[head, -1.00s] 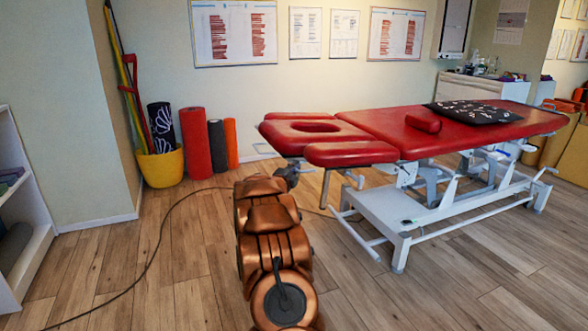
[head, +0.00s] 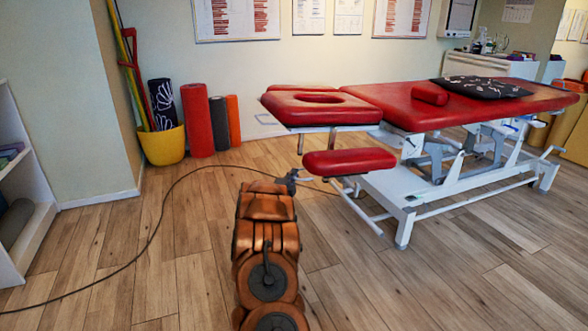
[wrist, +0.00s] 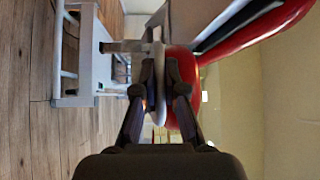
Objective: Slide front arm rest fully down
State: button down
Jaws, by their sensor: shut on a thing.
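The front arm rest (head: 349,162) is a red padded cushion on the near side of the red treatment table (head: 395,100). It hangs clearly below the level of the head section (head: 318,108), with a gap between them. My gripper (head: 296,178) is at the left end of the arm rest, low beside it. In the wrist view my gripper (wrist: 166,68) has its fingers closed around a thin pale part beside the red pad (wrist: 183,75). The fingers hide much of that part.
The table's white base frame (head: 395,205) stands on the wooden floor to the right. A black cable (head: 165,195) runs across the floor. A yellow bucket (head: 162,146) and rolled mats (head: 198,120) stand by the wall.

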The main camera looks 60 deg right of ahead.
jog(key=shift+a+f, duration=0.1)
jog(key=shift+f, duration=0.4)
jog(key=c, duration=1.2)
grip_release()
jog(key=shift+v, duration=5.95)
